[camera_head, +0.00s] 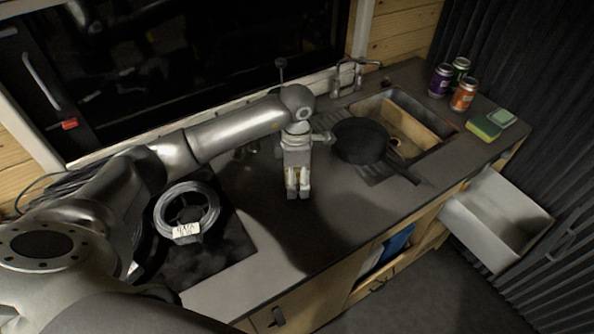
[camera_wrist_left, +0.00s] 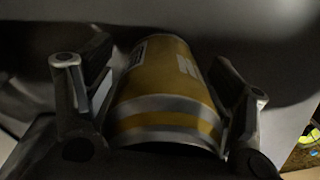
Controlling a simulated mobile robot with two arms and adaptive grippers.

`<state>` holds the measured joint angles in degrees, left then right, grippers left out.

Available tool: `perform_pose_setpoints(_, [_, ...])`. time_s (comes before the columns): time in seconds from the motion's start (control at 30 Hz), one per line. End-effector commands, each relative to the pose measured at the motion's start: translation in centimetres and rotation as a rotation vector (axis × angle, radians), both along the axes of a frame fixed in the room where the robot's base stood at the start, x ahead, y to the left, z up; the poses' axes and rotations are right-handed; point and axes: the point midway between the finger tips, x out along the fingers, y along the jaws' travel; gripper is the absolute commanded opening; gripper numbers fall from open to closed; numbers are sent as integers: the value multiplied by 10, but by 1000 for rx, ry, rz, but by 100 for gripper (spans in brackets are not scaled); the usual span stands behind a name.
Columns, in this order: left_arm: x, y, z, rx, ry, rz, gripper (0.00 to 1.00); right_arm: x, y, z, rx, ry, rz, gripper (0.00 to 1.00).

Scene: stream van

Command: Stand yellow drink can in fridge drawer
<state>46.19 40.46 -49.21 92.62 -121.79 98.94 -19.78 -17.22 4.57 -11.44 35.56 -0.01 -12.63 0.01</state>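The yellow drink can (camera_wrist_left: 165,85) lies between the two fingers of my left gripper (camera_wrist_left: 160,115) in the left wrist view, with its silver-rimmed end towards the camera. The pads appear to touch both its sides, so the gripper looks shut on it. In the head view my left gripper (camera_head: 298,190) points down over the countertop, left of the black pan, and mostly hides the can. Whether the can touches the counter cannot be told. The open, pale fridge drawer (camera_head: 482,235) sticks out at the lower right and its visible inside looks empty. My right gripper is not in view.
A black pan (camera_head: 360,140) lies by the sink (camera_head: 440,128). Purple (camera_head: 440,80), green (camera_head: 460,68) and orange (camera_head: 463,95) cans stand at the counter's back right, near a sponge (camera_head: 484,127). A cable coil (camera_head: 187,210) lies on the left. The counter's front middle is clear.

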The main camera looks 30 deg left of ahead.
Motion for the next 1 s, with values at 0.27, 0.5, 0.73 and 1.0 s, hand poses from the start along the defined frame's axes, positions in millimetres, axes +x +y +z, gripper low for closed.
perform_pose_setpoints(0.27, [0,0,1,0,0,0,37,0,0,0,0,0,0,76])
perform_pose_setpoints(0.5, [1,0,2,-1,-3,1,28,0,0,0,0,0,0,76])
perform_pose_setpoints(0.73, [1,0,5,-1,-3,0,28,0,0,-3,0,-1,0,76])
perform_pose_setpoints(1.0, [0,-1,33,0,-9,-1,28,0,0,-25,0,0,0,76])
